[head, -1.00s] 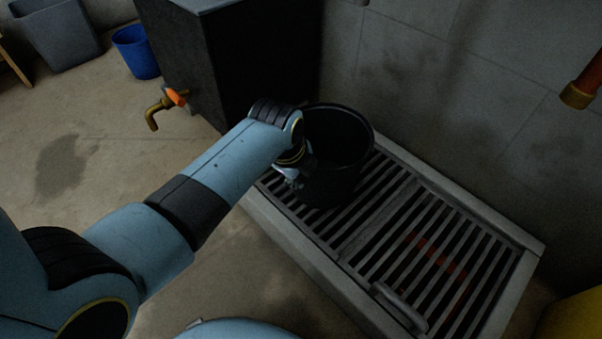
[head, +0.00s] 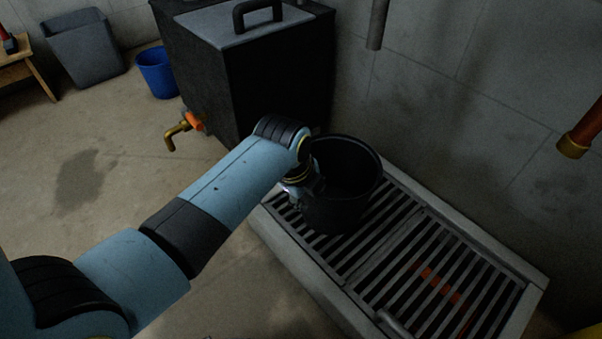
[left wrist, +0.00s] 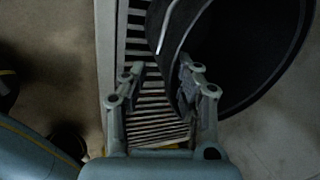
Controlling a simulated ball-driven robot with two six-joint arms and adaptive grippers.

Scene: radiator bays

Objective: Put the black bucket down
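The black bucket (head: 338,213) stands upright on the metal floor grate (head: 478,236), near the grate's far left part. My left gripper (head: 302,192) is at the bucket's left side, partly hidden by its own wrist. In the left wrist view, my left gripper (left wrist: 160,76) is open, with grate bars showing between its fingers. The bucket (left wrist: 255,60) fills the upper right there; its wall edge lies close to the right finger, apart from the left finger. Whether the right finger touches it I cannot tell. My right gripper is out of view.
A dark tank (head: 262,75) with a brass tap (head: 180,130) stands behind the bucket. A blue bucket (head: 157,73) and a grey bin (head: 85,48) are at the back left. A red pipe (head: 581,132) hangs at the right.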

